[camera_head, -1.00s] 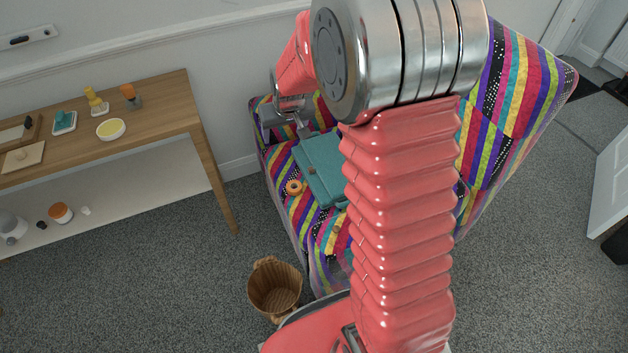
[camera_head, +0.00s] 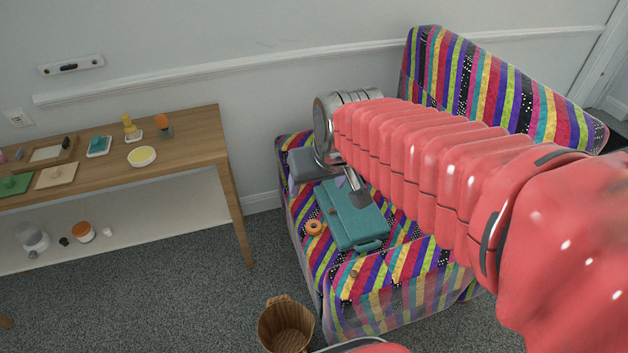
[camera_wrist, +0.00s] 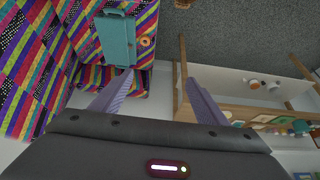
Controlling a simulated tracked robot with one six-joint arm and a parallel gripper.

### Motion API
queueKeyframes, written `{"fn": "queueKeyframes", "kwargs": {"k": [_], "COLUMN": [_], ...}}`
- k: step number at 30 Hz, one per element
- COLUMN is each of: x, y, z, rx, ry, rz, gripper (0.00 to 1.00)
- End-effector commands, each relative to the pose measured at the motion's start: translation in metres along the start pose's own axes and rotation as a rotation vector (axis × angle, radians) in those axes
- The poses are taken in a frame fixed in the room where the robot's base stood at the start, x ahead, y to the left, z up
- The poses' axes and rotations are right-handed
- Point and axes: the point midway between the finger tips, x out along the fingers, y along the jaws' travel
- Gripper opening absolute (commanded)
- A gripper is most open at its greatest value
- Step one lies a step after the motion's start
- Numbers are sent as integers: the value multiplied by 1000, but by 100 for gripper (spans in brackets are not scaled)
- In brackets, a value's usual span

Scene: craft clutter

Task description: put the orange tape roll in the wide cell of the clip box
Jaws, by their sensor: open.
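The orange tape roll (camera_head: 314,228) lies flat on the striped armchair seat, just left of the clip box. It also shows in the wrist view (camera_wrist: 145,41). The teal clip box (camera_head: 352,222) lies on the seat with a handle at its near end. Its top looks closed, and no cells show. My gripper (camera_wrist: 158,80) is open and empty, its two fingers spread wide in the wrist view. In the head view it hangs above the far part of the box, apart from the roll, and my arm hides part of it.
The striped armchair (camera_head: 480,85) has a high back behind and right of my arm. A wooden table (camera_head: 185,150) with several small craft items stands at left. A wooden bucket (camera_head: 286,328) stands on the floor in front of the chair. The carpet between table and chair is clear.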

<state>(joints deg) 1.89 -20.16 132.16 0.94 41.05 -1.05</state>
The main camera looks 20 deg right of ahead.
Motion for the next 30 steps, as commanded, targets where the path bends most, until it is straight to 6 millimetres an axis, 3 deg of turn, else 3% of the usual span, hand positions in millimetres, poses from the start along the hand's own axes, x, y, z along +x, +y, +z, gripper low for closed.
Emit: {"fn": "queueKeyframes", "kwargs": {"k": [6,16,21,28,30], "x": [-34,-65,-69,-69,-69], "y": [-4,-7,-8,-8,-8], "z": [37,92,103,103,103], "rx": [-11,-21,-23,-23,-23], "ry": [13,22,22,21,21], "rz": [-2,-4,-4,-4,-4], "gripper": [68,68,68,68,64]}}
